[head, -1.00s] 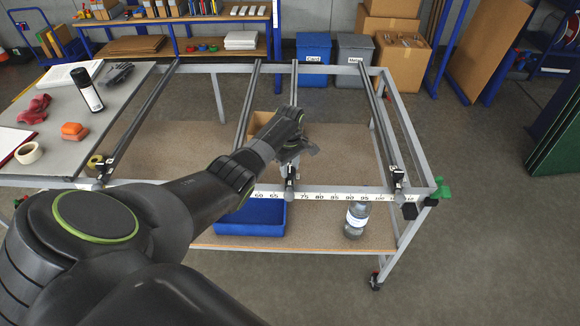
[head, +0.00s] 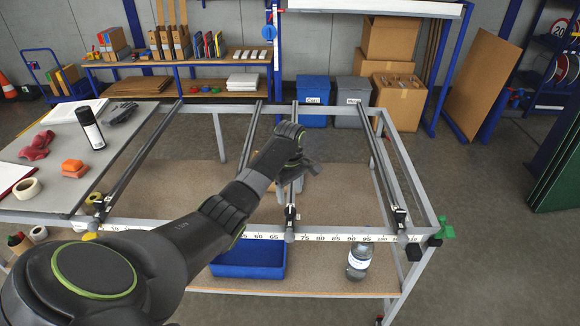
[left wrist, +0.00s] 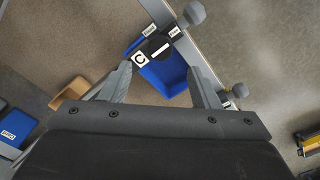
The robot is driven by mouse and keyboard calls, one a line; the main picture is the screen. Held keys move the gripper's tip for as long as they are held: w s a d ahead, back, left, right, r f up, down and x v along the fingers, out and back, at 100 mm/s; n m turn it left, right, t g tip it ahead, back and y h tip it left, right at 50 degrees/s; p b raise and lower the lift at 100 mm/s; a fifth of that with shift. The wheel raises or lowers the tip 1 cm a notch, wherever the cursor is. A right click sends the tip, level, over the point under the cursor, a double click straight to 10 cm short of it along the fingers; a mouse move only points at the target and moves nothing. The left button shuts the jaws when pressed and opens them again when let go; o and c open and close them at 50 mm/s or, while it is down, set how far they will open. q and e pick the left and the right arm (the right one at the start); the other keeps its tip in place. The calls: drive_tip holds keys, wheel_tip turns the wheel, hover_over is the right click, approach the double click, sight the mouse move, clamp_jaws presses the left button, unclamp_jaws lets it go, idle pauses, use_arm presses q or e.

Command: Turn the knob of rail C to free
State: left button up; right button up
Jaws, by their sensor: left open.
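Rail C (head: 291,212) runs from the back of the frame to the ruler beam at the front. In the left wrist view its white C label (left wrist: 140,59) sits beside a round black knob (left wrist: 155,46) with a white pointer line. Small white labels (left wrist: 175,32) lie beyond the knob; I cannot read which one the pointer faces. My left gripper (head: 298,170) hangs over rail C, behind the front beam. In the wrist view the open gripper (left wrist: 158,72) has the knob showing past and between its fingertips, apparently untouched. My right gripper is out of view.
A ruler beam (head: 340,238) crosses the front. Another rail (head: 390,190) stands to the right. A blue tray (head: 250,272) and a bottle (head: 359,262) are on the lower shelf. A grey panel (head: 60,150) with tape and a black can is at left.

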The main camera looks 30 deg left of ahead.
use_arm(q)
wheel_tip(320, 180, up, 10)
drive_tip(key=shift+r, duration=0.2)
idle(0.5)
